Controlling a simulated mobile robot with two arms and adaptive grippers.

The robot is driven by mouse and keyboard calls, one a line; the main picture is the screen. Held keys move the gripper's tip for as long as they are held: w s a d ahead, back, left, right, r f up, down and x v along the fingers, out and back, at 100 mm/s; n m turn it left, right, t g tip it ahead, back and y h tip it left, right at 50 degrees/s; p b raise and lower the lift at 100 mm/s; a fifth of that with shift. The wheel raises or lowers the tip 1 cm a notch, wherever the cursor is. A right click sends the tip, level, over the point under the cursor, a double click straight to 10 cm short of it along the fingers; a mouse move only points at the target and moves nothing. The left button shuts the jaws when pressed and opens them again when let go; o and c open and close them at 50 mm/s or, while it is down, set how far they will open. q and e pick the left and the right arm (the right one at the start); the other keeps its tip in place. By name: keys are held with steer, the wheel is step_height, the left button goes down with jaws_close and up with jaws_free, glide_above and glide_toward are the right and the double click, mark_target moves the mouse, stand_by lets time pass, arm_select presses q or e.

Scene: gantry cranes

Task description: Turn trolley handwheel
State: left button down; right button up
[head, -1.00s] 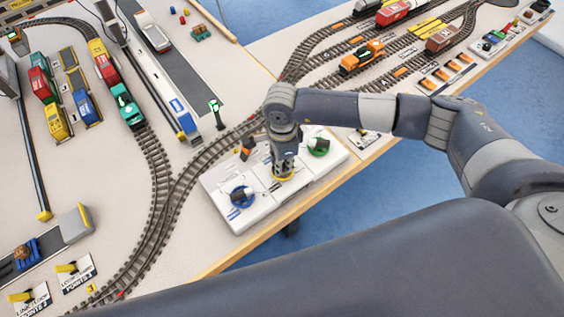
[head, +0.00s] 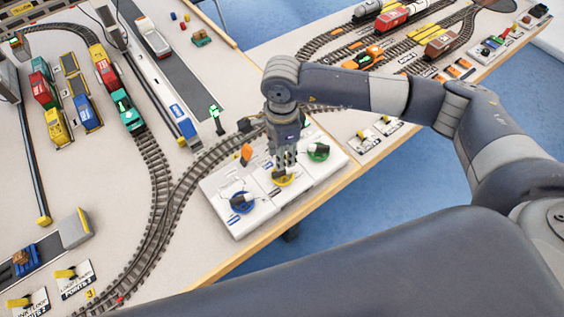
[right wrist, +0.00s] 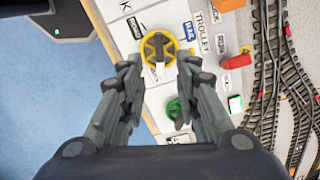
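The yellow handwheel (head: 283,180) is the middle one of three on a white control panel (head: 262,215). A "TROLLEY" label is beside it in the right wrist view, where the wheel (right wrist: 150,36) shows a white-tipped handle. My right gripper (head: 286,166) points down just above the yellow wheel. In the right wrist view, its fingers (right wrist: 158,64) are apart, with the wheel showing between and beyond their tips; nothing is held. Contact is not visible. My left gripper is out of view.
A blue handwheel (head: 242,203) and a green handwheel (head: 318,153) flank the yellow one. An orange lever (head: 247,152) stands behind on the panel. Curved track (head: 165,195) runs left of the panel. The wooden table edge (head: 300,208) is in front.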

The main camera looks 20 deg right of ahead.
steer(key=shift+r, duration=2.15)
